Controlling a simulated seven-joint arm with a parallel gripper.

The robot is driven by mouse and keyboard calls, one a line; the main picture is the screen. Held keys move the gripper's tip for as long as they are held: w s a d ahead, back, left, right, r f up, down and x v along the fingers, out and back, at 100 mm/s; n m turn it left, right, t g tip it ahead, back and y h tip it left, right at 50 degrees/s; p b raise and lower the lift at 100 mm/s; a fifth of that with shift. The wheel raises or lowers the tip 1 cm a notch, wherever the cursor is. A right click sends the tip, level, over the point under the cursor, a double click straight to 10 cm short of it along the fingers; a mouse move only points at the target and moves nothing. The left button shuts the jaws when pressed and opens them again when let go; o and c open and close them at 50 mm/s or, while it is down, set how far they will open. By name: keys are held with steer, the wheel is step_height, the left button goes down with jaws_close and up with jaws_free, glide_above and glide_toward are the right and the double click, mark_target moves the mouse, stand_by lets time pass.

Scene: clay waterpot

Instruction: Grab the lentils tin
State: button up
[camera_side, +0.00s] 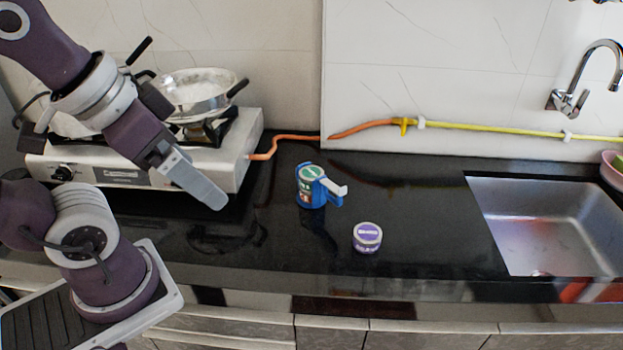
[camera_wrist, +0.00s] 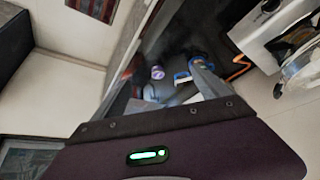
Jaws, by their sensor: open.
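A small round tin (camera_side: 367,238) with a purple and white lid stands upright on the black counter; its label is too small to read, so I cannot confirm it is the lentils tin. A blue container (camera_side: 313,188) with a green-and-white top and a white-tipped side piece stands behind it to the left. In the wrist view the purple tin (camera_wrist: 157,72) and the blue container (camera_wrist: 181,77) show between my fingers, farther off. My gripper (camera_side: 208,190) is open and empty, above the counter to the left of both, touching neither.
A white stove (camera_side: 190,160) with a steel pan (camera_side: 200,92) stands behind my gripper. An orange hose (camera_side: 290,138) runs along the wall. A steel sink (camera_side: 550,225) is at the right. The counter between the tin and the sink is clear.

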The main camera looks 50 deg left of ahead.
steer(key=w+a+r+m+g, duration=0.1)
steer(key=w+m, duration=0.1)
steer(key=w, duration=0.3)
steer(key=w+a+r+m, duration=0.1)
steer(key=w+r+m, duration=0.1)
steer(key=w, duration=0.3)
steer(key=m+g, duration=0.5)
steer(key=m, duration=0.9)
glide_above(312, 173)
steer(key=f, duration=2.2)
steer(key=shift+w+d+f, duration=0.1)
steer(key=shift+d, duration=0.3)
steer(key=f, duration=0.7)
steer(key=shift+a+f, duration=0.3)
steer(key=shift+a, duration=0.1)
steer(key=shift+r, duration=0.1)
steer(key=c, duration=1.8)
